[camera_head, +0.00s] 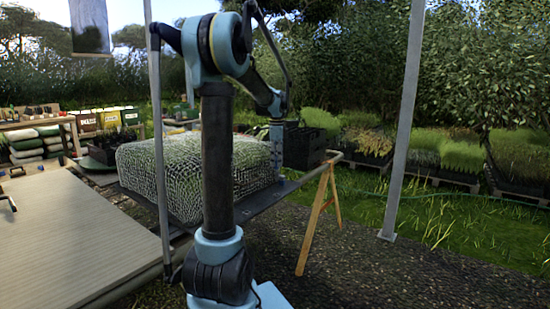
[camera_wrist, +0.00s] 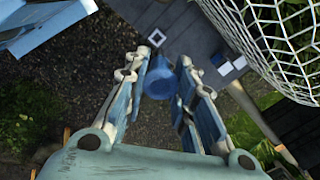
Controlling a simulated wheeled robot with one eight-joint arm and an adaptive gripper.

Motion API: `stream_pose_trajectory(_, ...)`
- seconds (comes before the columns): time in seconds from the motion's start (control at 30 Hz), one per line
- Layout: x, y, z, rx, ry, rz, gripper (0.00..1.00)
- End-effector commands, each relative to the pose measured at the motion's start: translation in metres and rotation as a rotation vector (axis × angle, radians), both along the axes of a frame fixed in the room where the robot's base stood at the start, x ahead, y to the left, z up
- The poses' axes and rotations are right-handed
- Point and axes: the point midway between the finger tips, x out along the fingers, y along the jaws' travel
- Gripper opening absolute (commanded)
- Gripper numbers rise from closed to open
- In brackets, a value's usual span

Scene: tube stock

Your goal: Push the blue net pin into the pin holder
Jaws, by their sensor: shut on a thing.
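The blue net pin (camera_wrist: 160,80) shows in the wrist view as a round blue piece between the two fingers of my gripper (camera_wrist: 166,72), which is shut on it. Gravel lies far below the pin, near the edge of a dark tabletop (camera_wrist: 180,32). In the head view my gripper (camera_head: 276,135) is at the right end of the netted bed, and the pin cannot be made out there. I cannot pick out the pin holder for certain; small black-and-white marked pieces (camera_wrist: 240,37) sit on the tabletop edge.
White netting (camera_head: 185,175) covers plants on the dark table (camera_head: 262,198), close to my gripper. It also fills the upper right of the wrist view (camera_wrist: 285,40). A black crate (camera_head: 305,147) stands beyond my gripper. A wooden trestle leg (camera_head: 312,222) and metal posts (camera_head: 402,120) stand nearby.

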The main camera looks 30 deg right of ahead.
Motion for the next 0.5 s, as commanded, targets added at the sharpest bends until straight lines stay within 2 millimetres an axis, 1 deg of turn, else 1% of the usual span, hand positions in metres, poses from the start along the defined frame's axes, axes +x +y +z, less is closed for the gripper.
stream_pose_trajectory(0.5, 0.000, 0.000, -0.041, 0.000, 0.000, 0.000, 0.07)
